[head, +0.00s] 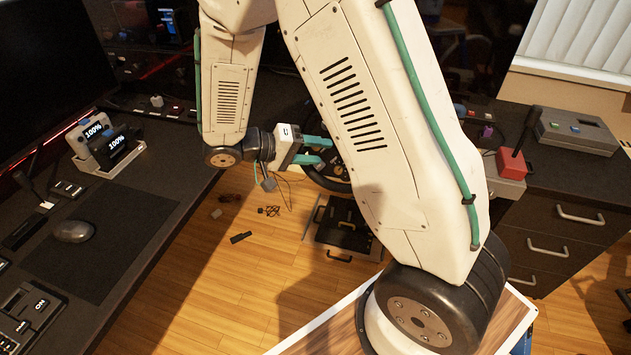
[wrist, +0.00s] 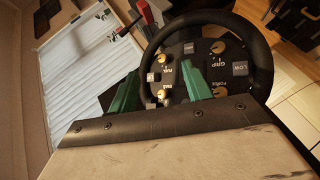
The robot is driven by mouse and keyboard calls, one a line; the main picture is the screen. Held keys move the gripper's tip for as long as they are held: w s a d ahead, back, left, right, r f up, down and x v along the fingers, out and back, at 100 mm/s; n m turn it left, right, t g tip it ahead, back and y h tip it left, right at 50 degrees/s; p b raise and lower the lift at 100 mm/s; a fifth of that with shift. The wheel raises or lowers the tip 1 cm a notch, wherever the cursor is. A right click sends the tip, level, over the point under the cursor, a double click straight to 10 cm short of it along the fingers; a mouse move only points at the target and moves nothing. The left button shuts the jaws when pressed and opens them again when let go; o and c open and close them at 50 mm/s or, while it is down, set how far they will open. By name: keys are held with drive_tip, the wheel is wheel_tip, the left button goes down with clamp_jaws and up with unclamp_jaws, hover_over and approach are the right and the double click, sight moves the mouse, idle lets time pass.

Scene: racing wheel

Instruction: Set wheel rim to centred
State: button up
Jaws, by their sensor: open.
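The racing wheel has a black round rim (wrist: 262,48) and a dark hub face (wrist: 205,58) with yellow-ringed knobs and labels such as GRIP and LOW. In the head view only part of the rim (head: 333,183) shows, behind my arm. My gripper (wrist: 160,72) is open, with two teal fingers pointing at the wheel. In the wrist view the left finger is outside the rim's left side and the right finger overlaps the hub face. I cannot tell the depth between fingers and rim. The head view shows my gripper (head: 318,151) beside the rim. The wheel's lower part is hidden.
A desk with a mouse (head: 73,231) and monitors stands at left. At right are a red-based lever (head: 512,162), a grey button box (head: 577,129) and a drawer cabinet (head: 560,245). Black pedals (head: 343,228) sit on the wooden floor below. Small items lie on the floor.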

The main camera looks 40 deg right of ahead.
drive_tip(key=w+a+f+t+h, duration=0.1)
drive_tip(key=w+f+t+h, duration=0.25)
drive_tip(key=f, duration=0.65)
drive_tip(key=n+t, duration=0.2)
drive_tip(key=t, duration=0.2)
approach(315, 179)
drive_tip(key=d+f, duration=0.2)
drive_tip(key=shift+h, duration=0.45)
drive_tip(key=d, duration=0.2)
drive_tip(key=w+d, duration=0.1)
drive_tip(key=d, duration=0.2)
drive_tip(key=w+d, duration=0.1)
drive_tip(key=d, duration=0.2)
drive_tip(key=shift+r, duration=0.25)
drive_tip(key=shift+a, duration=0.1)
clamp_jaws()
